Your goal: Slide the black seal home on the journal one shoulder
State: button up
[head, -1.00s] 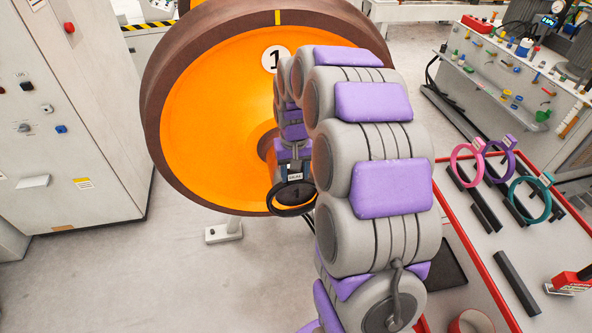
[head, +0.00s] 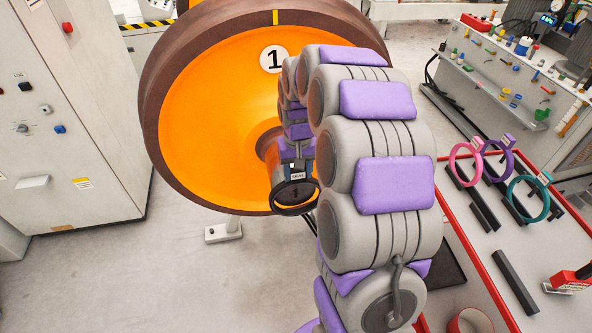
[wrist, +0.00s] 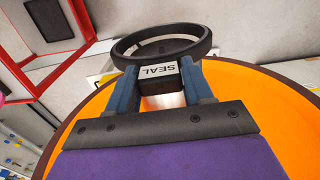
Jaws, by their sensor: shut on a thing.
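The black seal (head: 290,214) is a ring with a white tab marked SEAL, held at the front of the orange wheel. My gripper (head: 297,173) is shut on that tab. The wrist view shows the fingers of my gripper (wrist: 157,82) on both sides of the tab and the black seal (wrist: 196,55) beyond them. The shoulder is hidden behind my gripper and arm.
The large orange wheel (head: 205,120) with a brown rim stands behind my gripper. A red-edged bench (head: 470,240) at right holds pink (head: 455,172), purple (head: 511,160) and teal (head: 517,205) rings. A grey cabinet (head: 70,130) stands at left. Floor between is open.

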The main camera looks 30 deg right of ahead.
jog(key=shift+d, duration=0.35)
jog(key=shift+a, duration=0.1)
jog(key=shift+w+a, duration=0.1)
jog(key=shift+a, duration=0.3)
jog(key=shift+w, duration=0.1)
jog(key=shift+w+d+p, duration=0.3)
jog(key=shift+d, duration=0.05)
jog(key=shift+w, duration=0.45)
jog(key=shift+w+d+p, duration=0.65)
jog(key=shift+w+p, duration=0.3)
jog(key=shift+w, duration=1.25)
jog(key=shift+w+d+p, duration=0.65)
jog(key=shift+w+p, duration=0.25)
jog(key=shift+w, duration=1.35)
jog(key=shift+w+d+p, duration=0.65)
jog(key=shift+w+p, duration=0.3)
jog(key=shift+w, duration=1.25)
